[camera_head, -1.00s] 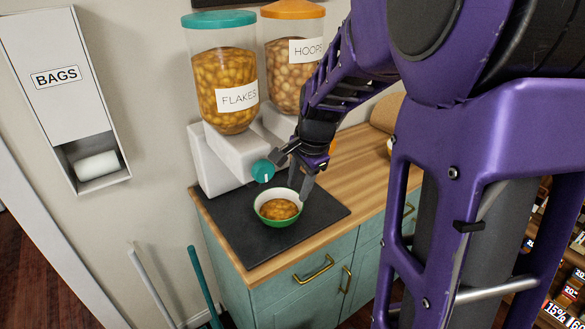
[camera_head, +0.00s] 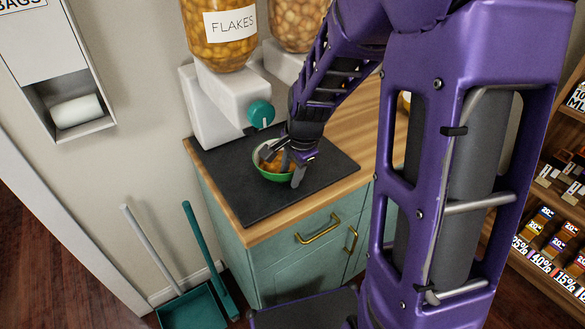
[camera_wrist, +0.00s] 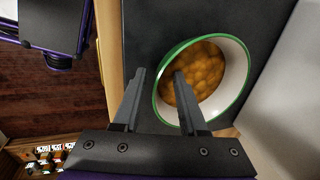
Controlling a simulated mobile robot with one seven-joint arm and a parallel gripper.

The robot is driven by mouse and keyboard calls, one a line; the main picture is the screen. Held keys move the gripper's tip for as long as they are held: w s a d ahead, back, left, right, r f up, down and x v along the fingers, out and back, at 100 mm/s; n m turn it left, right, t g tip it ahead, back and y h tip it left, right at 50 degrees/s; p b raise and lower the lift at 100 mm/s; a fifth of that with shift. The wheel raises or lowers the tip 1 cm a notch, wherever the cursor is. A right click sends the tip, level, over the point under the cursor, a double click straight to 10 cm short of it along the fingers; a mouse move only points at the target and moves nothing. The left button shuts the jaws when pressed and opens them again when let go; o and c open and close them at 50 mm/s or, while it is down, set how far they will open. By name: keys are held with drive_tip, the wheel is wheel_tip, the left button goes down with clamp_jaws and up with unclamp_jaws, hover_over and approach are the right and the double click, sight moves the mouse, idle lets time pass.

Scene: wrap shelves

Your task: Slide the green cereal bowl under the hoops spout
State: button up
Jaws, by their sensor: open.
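The green cereal bowl (camera_head: 271,176) sits on the black mat under the flakes spout and holds orange-brown flakes. In the wrist view the bowl (camera_wrist: 240,87) shows its green rim and white inside. My gripper (camera_head: 284,168) is open at the bowl's right side. In the wrist view my gripper (camera_wrist: 158,78) has one finger over the inside of the bowl and the other outside, with the rim between them. The hoops dispenser (camera_head: 299,20) stands to the right of the flakes dispenser (camera_head: 219,62). Its spout is hidden behind my arm.
The black mat (camera_head: 240,200) covers the front left of the wooden counter (camera_head: 350,125). Mat to the right of the bowl is clear. A bag holder (camera_head: 75,110) hangs on the left wall. A dustpan (camera_head: 190,308) and broom handles stand below.

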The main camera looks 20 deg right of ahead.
clamp_jaws()
idle(1.5)
